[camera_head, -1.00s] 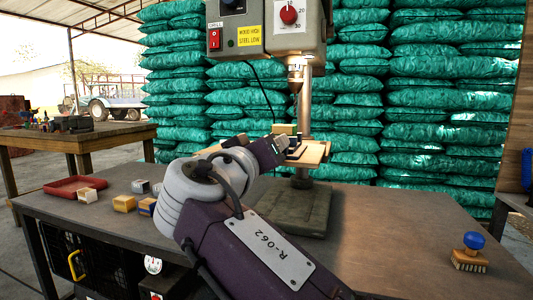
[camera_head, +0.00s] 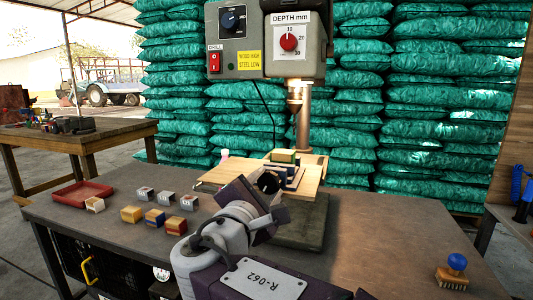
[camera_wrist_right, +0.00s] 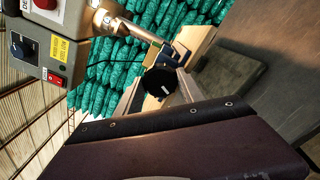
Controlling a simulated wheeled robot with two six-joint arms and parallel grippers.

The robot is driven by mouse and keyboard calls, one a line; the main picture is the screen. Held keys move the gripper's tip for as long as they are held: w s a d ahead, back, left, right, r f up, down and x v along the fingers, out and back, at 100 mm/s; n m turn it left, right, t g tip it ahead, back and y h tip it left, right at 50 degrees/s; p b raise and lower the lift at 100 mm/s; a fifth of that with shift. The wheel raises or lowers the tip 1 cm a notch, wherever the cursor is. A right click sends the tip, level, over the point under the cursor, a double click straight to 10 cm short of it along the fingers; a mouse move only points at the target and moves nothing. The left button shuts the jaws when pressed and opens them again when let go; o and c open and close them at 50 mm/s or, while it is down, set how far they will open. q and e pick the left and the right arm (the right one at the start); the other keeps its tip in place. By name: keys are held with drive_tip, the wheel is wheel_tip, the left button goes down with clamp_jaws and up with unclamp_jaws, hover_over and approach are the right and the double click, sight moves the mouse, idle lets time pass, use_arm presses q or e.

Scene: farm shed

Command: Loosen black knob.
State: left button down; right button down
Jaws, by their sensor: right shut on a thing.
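A black knob (camera_wrist_right: 160,82) with a small white mark sits between the fingers of my right gripper (camera_wrist_right: 159,92) in the right wrist view. The fingers are shut on its two sides. In the head view my right gripper (camera_head: 268,188) is at the front of the drill press's work table, and the knob (camera_head: 268,181) shows dark and partly hidden there. Behind the knob a small vise-like holder with a wooden block (camera_head: 283,156) stands on a wooden board (camera_head: 307,183). My left gripper is not in view.
The drill press head (camera_head: 268,40) with a red dial, a black dial and a red switch is above. Several small blocks (camera_head: 155,217) and a red tray (camera_head: 82,194) lie at left. A blue-handled brush (camera_head: 455,268) is at right. The bench's right half is mostly clear.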

drive_tip(key=n+p, duration=0.6)
drive_tip(key=r+n+p, duration=0.1)
drive_tip(key=n+p, duration=0.2)
drive_tip(key=shift+f+n+p, duration=0.3)
drive_tip(key=shift+n+p, duration=0.05)
drive_tip(key=shift+n, duration=0.15)
drive_tip(key=shift+f, duration=0.2)
drive_tip(key=c, duration=0.8)
unclamp_jaws()
drive_tip(key=shift+o, duration=0.2)
